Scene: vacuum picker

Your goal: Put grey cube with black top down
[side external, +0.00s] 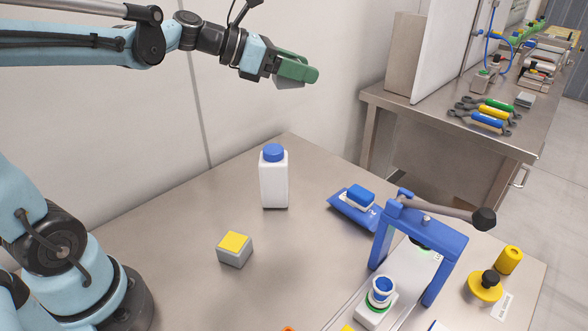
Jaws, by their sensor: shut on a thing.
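My gripper (296,70), with green fingers, is high in the air at the top middle of the side external view, well above the table and in front of the wall. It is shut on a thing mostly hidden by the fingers. A small grey part of it, likely the grey cube (290,85), shows below them. Its top is hidden, so I cannot tell its colour. A different grey cube with a yellow top (235,248) sits on the steel table (180,260).
A white bottle with a blue cap (273,178) stands mid-table. A blue pouch (355,208), a blue press frame with a lever (425,235) and yellow weights (486,287) are to the right. The table is clear around the yellow-topped cube.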

